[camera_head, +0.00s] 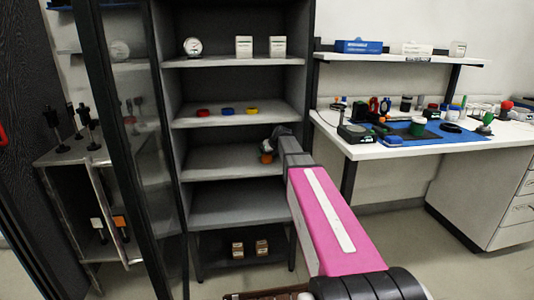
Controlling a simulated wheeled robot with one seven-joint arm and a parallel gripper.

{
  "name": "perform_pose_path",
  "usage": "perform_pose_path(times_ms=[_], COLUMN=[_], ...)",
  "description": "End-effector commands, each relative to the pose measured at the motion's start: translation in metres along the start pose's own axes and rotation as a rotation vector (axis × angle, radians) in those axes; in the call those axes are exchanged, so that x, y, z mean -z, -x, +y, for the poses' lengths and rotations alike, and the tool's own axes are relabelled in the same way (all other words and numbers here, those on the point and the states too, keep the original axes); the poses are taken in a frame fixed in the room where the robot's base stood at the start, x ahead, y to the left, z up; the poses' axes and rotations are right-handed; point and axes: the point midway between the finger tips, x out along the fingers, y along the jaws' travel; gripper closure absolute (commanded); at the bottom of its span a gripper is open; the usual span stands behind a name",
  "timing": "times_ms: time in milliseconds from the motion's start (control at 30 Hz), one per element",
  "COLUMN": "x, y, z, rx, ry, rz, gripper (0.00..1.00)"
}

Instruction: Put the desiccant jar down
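My pink arm reaches into the open cabinet, and my gripper (272,143) is at its third shelf from the top, near the right side. A small jar with orange in its lower part (266,158), which looks like the desiccant jar, is right at the gripper, close to the shelf. The gripper and arm end cover part of it. The fingers are too small and dark to show whether they are open or shut on the jar, and I cannot tell whether the jar touches the shelf.
The third shelf (215,163) is bare to the left. Red, blue and yellow rings (228,111) lie on the shelf above. Two small boxes (249,248) stand at the bottom. A glass door (128,130) stands open at left. A cluttered bench (385,152) is at right.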

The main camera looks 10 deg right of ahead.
Motion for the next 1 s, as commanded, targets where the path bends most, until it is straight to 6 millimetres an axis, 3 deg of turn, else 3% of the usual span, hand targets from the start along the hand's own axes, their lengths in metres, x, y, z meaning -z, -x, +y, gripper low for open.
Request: perform_pose_path(times_ms=[233, 600, 800, 1000], x=[0.004, 0.062, 0.080, 0.089], y=[0.050, 0.103, 0.121, 0.126], z=[0.002, 0.002, 0.001, 0.002], rx=[0.001, 0.001, 0.001, -0.002], ry=[0.000, -0.002, -0.001, 0.024], rz=[-0.002, 0.000, 0.000, 0.007], gripper=[0.10, 0.10, 0.10, 0.10])
